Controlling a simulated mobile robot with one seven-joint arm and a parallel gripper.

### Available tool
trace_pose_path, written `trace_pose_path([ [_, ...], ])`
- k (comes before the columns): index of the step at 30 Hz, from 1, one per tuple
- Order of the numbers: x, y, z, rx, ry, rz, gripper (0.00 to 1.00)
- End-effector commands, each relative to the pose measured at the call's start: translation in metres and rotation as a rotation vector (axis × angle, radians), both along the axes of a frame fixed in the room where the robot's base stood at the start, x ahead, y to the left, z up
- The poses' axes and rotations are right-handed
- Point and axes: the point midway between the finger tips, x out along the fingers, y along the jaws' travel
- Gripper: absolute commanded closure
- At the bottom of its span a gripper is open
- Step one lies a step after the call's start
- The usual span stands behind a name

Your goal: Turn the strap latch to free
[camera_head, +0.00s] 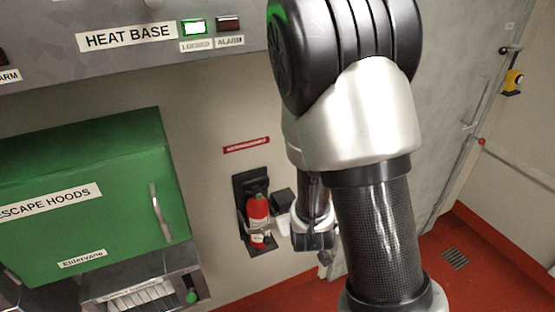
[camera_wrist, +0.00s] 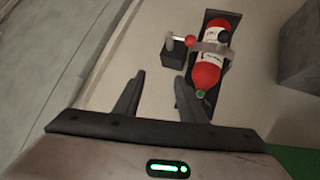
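A red fire extinguisher (camera_head: 258,220) with a white label hangs on a dark back plate on the wall. In the wrist view the extinguisher (camera_wrist: 206,75) lies tilted at the upper right, with a grey strap (camera_wrist: 216,48) across its middle. A lever with a red ball knob (camera_wrist: 190,41) sits beside the strap, near a dark block (camera_wrist: 173,53); I take it for the strap latch, but its setting is unclear. My gripper (camera_wrist: 160,76) is open, with nothing between its fingers. The fingers point toward the block and appear apart from the latch. In the head view my gripper (camera_head: 315,241) is right of the extinguisher, partly hidden by my arm.
A green escape hoods cabinet (camera_head: 85,195) with a handle is at the left, above a grey unit (camera_head: 145,290) with a green button. A grey door (camera_head: 445,110) is at the right.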

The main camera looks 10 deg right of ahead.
Motion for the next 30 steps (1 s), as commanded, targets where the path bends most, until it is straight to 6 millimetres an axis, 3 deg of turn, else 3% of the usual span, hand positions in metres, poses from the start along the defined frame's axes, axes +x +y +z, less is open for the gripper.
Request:
trace_pose_path([
  [1, -0.004, -0.005, -0.042, -0.070, -0.015, 0.020, 0.63],
  [3, -0.005, -0.013, -0.071, -0.168, -0.067, 0.056, 0.63],
  [9, -0.021, -0.024, -0.125, -0.447, -0.229, 0.217, 0.63],
  [13, -0.034, -0.021, -0.139, -0.574, -0.316, 0.327, 0.63],
  [20, -0.044, -0.014, -0.145, -0.665, -0.393, 0.424, 0.63],
  [30, -0.008, -0.013, -0.158, -0.665, -0.404, 0.424, 0.63],
])
